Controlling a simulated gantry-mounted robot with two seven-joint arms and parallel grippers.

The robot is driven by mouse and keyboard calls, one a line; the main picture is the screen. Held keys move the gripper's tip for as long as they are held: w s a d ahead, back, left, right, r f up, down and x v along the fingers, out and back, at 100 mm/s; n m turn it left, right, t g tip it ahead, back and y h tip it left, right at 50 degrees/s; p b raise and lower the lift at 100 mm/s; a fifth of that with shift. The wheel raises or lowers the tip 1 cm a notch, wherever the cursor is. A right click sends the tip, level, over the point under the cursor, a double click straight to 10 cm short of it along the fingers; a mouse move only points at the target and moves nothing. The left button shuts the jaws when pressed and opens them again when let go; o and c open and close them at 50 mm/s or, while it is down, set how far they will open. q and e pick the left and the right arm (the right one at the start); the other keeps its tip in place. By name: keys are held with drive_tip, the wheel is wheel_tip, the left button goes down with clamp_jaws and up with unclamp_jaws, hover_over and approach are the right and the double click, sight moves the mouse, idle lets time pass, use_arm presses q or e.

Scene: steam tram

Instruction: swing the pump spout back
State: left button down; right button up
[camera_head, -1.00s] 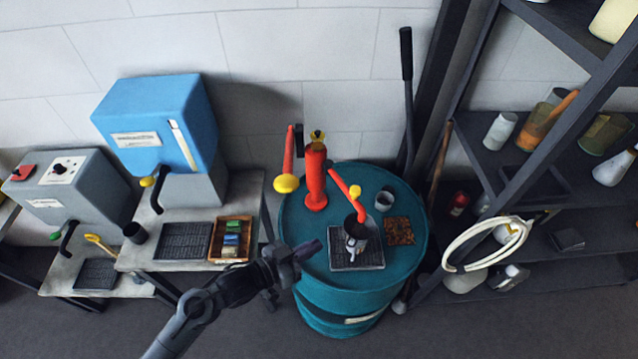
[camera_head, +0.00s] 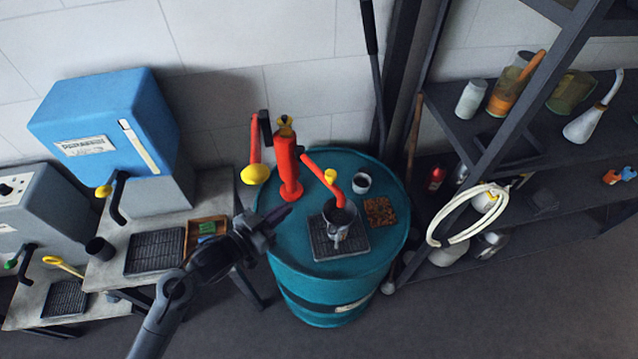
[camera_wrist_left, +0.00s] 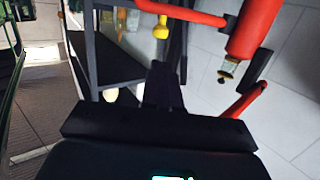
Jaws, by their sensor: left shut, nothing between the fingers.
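The red hand pump (camera_head: 289,167) stands upright on the teal drum (camera_head: 331,282). Its red spout (camera_head: 323,170), with a yellow knob, slants down to the right and ends over a metal jug (camera_head: 339,217) on a dark drip grate (camera_head: 325,243). The pump's red handle (camera_head: 255,148), with a yellow ball, hangs at its left. My left gripper (camera_head: 285,213) is shut and empty at the drum's left edge, apart from the spout. In the left wrist view the spout (camera_wrist_left: 185,13) and pump body (camera_wrist_left: 255,25) show beyond the gripper (camera_wrist_left: 163,80). My right gripper is not in view.
A small grey cup (camera_head: 362,183) and a brown mat (camera_head: 380,211) lie on the drum right of the jug. A blue dispenser (camera_head: 105,135) stands on a bench at left. A dark shelf rack (camera_head: 470,125) with a coiled white hose (camera_head: 440,225) stands at right.

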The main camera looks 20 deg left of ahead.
use_arm(q)
drive_tip(key=p, duration=0.2)
approach(328, 179)
drive_tip(key=x, duration=0.5)
drive_tip(key=shift+w, duration=0.25)
drive_tip(key=shift+w+d+f, duration=0.1)
drive_tip(key=shift+w+d, duration=0.15)
drive_tip(key=shift+w, duration=0.35)
